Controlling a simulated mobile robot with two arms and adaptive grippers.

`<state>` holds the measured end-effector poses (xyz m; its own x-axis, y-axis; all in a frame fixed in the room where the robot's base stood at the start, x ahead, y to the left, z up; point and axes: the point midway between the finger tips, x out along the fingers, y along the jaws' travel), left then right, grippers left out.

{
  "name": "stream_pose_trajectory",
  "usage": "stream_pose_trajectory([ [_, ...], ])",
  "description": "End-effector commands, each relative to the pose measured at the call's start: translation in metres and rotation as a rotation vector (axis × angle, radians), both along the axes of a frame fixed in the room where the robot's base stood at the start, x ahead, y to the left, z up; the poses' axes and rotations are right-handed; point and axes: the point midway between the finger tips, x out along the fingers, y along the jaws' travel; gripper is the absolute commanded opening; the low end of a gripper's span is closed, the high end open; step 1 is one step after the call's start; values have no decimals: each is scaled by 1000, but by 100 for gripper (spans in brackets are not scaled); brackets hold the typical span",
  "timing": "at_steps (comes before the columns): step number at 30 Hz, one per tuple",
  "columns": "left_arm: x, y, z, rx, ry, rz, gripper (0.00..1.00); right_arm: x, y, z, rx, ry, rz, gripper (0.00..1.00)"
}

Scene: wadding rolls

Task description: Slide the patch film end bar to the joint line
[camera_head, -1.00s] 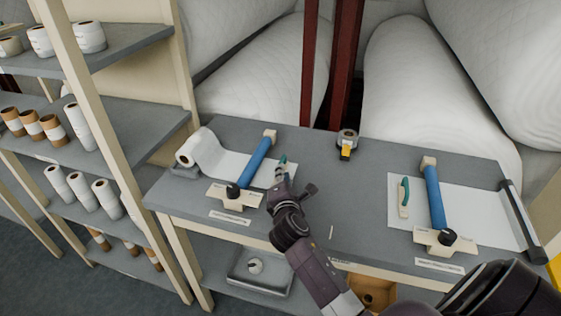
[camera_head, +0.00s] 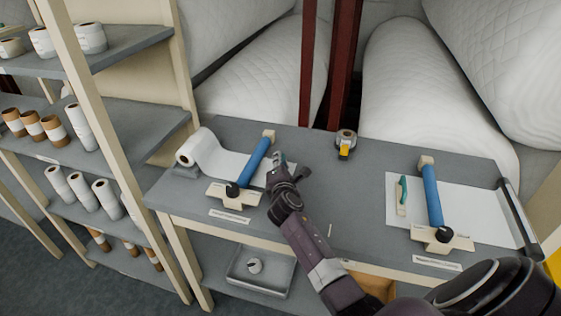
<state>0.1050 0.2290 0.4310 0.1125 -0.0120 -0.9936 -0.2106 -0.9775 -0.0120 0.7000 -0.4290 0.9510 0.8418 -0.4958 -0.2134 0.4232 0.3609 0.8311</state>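On the left half of the grey bench, a white film sheet (camera_head: 236,163) runs right from a white roll (camera_head: 199,147) and passes under a blue bar (camera_head: 254,163). My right gripper (camera_head: 279,163) is at the sheet's right end, just right of the blue bar. It covers the place where a teal-handled end bar showed a second ago, so the bar is almost wholly hidden. I cannot tell whether the fingers are open or shut on it. A second white sheet (camera_head: 466,211) lies on the right half, with a teal handle (camera_head: 402,196) at its left end. My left gripper is not in view.
A blue bar (camera_head: 432,194) with a black knob crosses the right sheet, and a dark rod (camera_head: 519,215) lies at its right edge. A tape measure (camera_head: 345,143) stands at the back. The bench middle (camera_head: 340,195) is clear. Shelves of rolls (camera_head: 110,124) stand left.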

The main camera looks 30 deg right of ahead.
Motion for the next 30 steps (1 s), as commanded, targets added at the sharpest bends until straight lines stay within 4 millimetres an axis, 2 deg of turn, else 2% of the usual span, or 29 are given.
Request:
stream_pose_trajectory([
  [5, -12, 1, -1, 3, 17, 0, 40, 0, 0, 0, 0, 0, 0, 17],
  [10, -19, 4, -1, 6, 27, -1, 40, 0, 0, 0, 0, 0, 0, 0],
  [23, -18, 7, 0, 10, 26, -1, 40, -2, -2, 1, -1, 0, 0, 0],
  [26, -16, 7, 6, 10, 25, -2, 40, -10, -8, 2, -1, 3, -1, 0],
  [30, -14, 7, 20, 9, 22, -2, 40, -30, -25, 3, -5, 5, -2, 0],
])
